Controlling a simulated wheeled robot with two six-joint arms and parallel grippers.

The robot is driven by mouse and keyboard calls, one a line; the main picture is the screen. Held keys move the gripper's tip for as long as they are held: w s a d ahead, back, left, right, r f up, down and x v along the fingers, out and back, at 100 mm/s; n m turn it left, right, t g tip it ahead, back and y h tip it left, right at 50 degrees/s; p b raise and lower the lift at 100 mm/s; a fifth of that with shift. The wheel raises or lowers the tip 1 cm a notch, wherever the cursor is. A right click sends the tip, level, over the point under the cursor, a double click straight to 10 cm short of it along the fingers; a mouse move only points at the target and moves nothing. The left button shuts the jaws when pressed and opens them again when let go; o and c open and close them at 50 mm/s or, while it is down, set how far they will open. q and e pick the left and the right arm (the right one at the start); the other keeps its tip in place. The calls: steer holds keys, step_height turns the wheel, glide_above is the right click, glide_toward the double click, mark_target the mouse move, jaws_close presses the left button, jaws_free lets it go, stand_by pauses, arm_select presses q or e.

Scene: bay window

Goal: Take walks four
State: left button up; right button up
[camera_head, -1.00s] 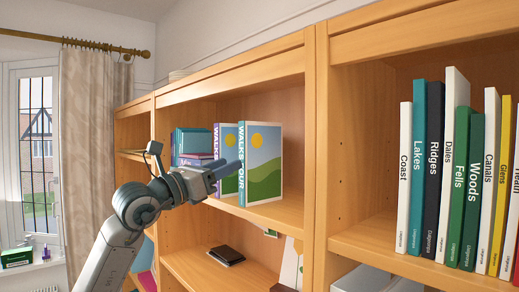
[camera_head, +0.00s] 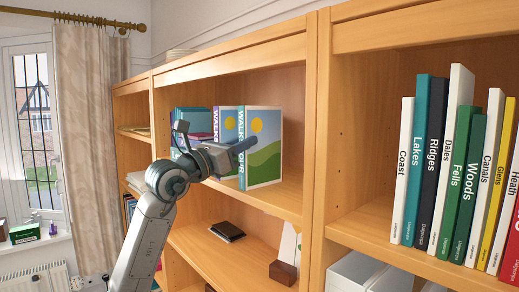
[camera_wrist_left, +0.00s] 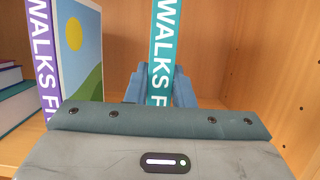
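The book Walks Four (camera_head: 265,160) stands upright in the middle bay, with a teal spine and a cover of green hills and a yellow sun. Its teal spine (camera_wrist_left: 163,45) reads "WALKS F" in the left wrist view; the rest is hidden. A similar purple-spined Walks book (camera_head: 226,125) stands just left, apart from the fingers. My right gripper is out of view.
Stacked teal and purple books (camera_head: 192,122) lie farther left on the same shelf. An upright (camera_head: 317,150) divides this bay from the right one, where a row of books (camera_head: 445,165) stands. A dark flat item (camera_head: 227,231) lies on the shelf below.

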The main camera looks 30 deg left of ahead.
arm_select(q)
jaws_close()
steer(key=shift+r, duration=0.1)
steer(key=shift+r, duration=0.35)
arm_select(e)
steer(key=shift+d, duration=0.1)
